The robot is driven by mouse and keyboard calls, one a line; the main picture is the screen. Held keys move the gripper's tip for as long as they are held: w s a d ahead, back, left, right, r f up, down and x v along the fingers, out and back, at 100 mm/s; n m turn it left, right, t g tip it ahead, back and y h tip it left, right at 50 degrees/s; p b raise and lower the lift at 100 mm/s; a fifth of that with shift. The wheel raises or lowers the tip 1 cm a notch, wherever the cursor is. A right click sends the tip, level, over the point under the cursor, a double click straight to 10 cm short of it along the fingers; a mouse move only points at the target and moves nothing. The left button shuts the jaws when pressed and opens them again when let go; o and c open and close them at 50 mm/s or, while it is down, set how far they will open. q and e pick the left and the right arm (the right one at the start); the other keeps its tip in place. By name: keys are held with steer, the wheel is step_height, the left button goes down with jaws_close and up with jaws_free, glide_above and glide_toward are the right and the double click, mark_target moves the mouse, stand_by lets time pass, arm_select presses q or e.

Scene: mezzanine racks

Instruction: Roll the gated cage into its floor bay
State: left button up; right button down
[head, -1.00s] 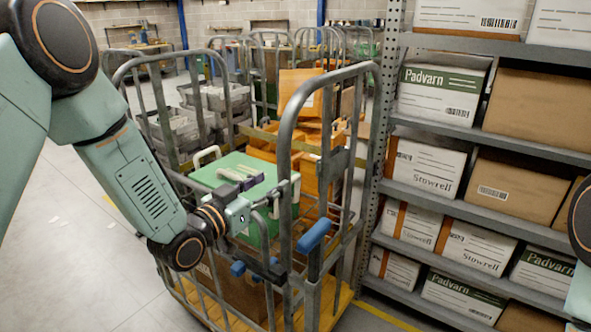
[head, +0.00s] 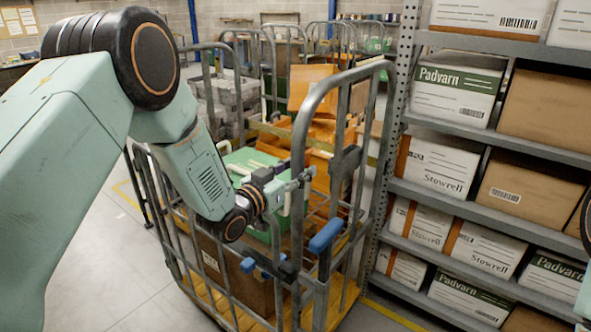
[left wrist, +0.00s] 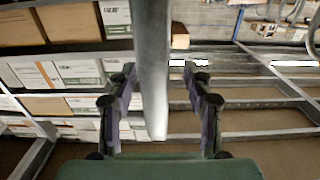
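The gated cage (head: 303,135) is a grey tubular roll cage with a yellow-orange deck (head: 345,297), standing just left of the rack in the head view. Inside are a green crate (head: 250,160), orange boxes (head: 312,90) and a brown carton (head: 255,287). Blue parts (head: 326,235) sit on its near side. My left gripper (head: 303,178) is at the cage's near upright. In the left wrist view its two fingers (left wrist: 160,110) stand apart with a grey tube (left wrist: 152,60) between them; gaps show on both sides. My right gripper is out of view. The floor bay cannot be identified.
A grey rack (head: 480,135) of cartons stands close along the cage's right side. Yellow floor lines (head: 395,316) run by the rack foot and left of the cage (head: 128,195). Other cages (head: 335,38) stand behind. Open floor (head: 95,255) lies at left.

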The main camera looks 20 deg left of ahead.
arm_select(q)
steer(key=shift+s+d+r, duration=0.2)
steer(key=shift+d, duration=0.2)
steer(key=c, duration=0.4)
steer(key=shift+c, duration=1)
steer(key=shift+w+a+f, duration=0.1)
steer(key=shift+a, duration=0.15)
steer(key=c, duration=0.3)
jaws_close()
steer(key=shift+d, duration=0.2)
steer(key=shift+a, duration=0.1)
